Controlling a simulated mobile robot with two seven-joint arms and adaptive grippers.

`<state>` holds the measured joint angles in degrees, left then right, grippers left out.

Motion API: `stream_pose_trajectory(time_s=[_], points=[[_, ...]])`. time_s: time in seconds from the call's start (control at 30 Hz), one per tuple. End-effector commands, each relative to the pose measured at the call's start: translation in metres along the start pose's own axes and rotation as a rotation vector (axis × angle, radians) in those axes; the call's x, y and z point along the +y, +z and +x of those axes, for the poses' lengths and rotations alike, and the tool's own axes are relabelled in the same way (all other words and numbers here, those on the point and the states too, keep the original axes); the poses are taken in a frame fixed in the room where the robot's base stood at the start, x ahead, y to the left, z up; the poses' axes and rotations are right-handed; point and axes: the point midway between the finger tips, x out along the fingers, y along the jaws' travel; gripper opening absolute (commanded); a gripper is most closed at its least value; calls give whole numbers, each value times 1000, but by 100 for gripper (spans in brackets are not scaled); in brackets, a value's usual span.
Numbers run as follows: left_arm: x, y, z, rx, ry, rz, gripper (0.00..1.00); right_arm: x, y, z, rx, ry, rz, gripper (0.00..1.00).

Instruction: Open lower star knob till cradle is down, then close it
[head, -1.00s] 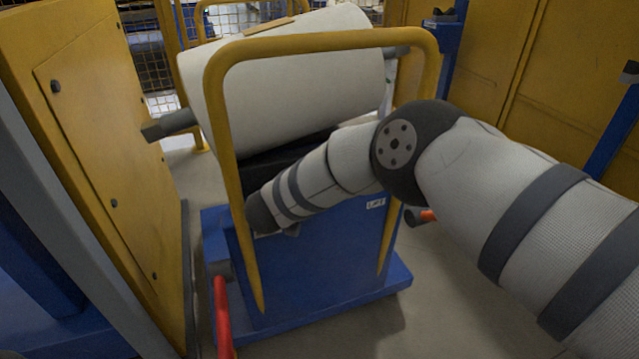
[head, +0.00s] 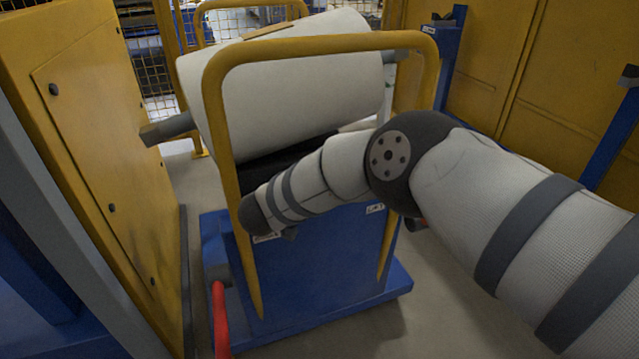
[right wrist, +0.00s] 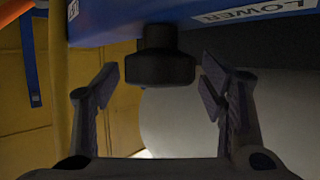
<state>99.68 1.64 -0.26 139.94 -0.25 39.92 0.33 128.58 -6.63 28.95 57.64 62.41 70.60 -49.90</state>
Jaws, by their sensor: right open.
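The white film roll (head: 290,90) rests tilted above the black cradle (head: 285,158) on the blue lift cart (head: 320,265). In the head view my right arm reaches across the cart's front, and its gripper is hidden behind it. In the right wrist view the black lower star knob (right wrist: 160,62) hangs from the blue cart body beside the "LOWER" label (right wrist: 255,12). My right gripper (right wrist: 160,82) is open, with one finger on each side of the knob and gaps on both sides. My left gripper is not in view.
A yellow handle frame (head: 330,43) arches over the cart. A red lever (head: 220,318) stands at the cart's lower left. A yellow cabinet (head: 95,150) is close on the left. Bare floor (head: 435,300) lies to the cart's right.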

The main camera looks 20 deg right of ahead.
Motion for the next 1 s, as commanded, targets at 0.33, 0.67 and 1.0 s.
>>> stream_pose_trajectory(time_s=[0.33,0.67,1.0], points=[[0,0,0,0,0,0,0,-1,-1,-62,1,-5,-3,65],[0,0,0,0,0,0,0,0,0,-119,1,-1,0,65],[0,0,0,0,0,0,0,0,0,-120,0,0,0,65]])
